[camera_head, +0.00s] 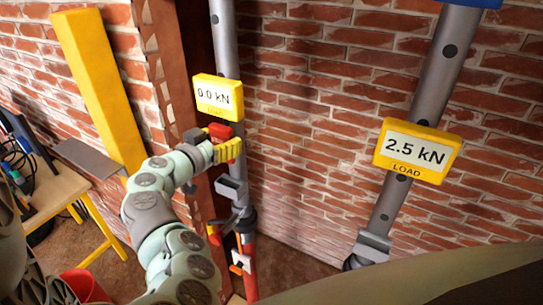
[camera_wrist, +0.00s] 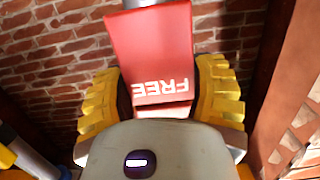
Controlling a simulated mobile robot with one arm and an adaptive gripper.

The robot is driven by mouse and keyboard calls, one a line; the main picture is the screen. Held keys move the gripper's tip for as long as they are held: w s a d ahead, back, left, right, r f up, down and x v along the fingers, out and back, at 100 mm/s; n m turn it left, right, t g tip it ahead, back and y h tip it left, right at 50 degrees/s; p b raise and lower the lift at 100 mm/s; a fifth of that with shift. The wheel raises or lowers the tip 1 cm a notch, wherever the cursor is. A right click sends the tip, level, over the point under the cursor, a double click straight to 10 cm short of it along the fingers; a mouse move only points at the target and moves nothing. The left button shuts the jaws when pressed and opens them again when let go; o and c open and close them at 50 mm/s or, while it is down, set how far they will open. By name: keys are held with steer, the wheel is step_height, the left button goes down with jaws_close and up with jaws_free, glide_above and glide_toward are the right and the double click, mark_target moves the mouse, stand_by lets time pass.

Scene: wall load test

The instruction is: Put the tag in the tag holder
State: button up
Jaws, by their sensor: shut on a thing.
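My gripper (camera_head: 228,148) has yellow ribbed fingers and is shut on a red tag (camera_head: 219,130). In the wrist view the tag (camera_wrist: 150,45) sits between both fingers (camera_wrist: 162,100), its white word FREE upside down. In the head view the tag is in front of the left grey post, just below the yellow display reading 0.0 kN (camera_head: 217,96). A grey bracket (camera_head: 232,190) on that post, possibly the tag holder, is below my gripper and apart from it. A similar grey bracket (camera_head: 372,246) is low on the right post.
The right post (camera_head: 443,65) carries a yellow display reading 2.5 kN (camera_head: 417,151). A rusty steel column (camera_head: 180,60) stands left of the left post. A yellow beam (camera_head: 98,85) leans on the brick wall. A table (camera_head: 55,190) with cables is at left, a red bucket (camera_head: 85,286) below.

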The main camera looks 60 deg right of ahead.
mark_target(225, 161)
steer(key=shift+s+f+b, duration=0.2)
steer(key=shift+f+b, duration=0.15)
steer(key=shift+f, duration=0.3)
steer(key=shift+w+f+b, duration=0.1)
steer(key=shift+f+b, duration=1.05)
steer(key=shift+f, duration=0.95)
steer(key=shift+b, duration=0.85)
steer(key=shift+f+b, duration=2.2)
steer(key=shift+b, duration=1.1)
steer(key=o, duration=1.3)
